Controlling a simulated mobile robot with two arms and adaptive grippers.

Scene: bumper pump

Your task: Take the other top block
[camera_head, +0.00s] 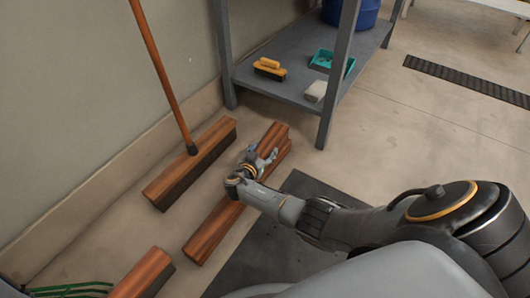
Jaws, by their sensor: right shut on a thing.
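My right gripper (264,160) reaches in from the right and is shut on a long reddish-brown wooden block (213,226) in the middle of the view. The gripper covers the middle of this block. A second wooden edge (285,150) shows just beside its far end; I cannot tell whether the held block rests on it or is lifted. Another wooden block (145,273) is partly cut off at the bottom left. My left gripper is not in view.
A grey shelf (290,88) holds a yellow-topped brush (269,69), a teal tray (322,61) and a blue bucket (355,12). A dark mat (270,250) lies below my arm.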

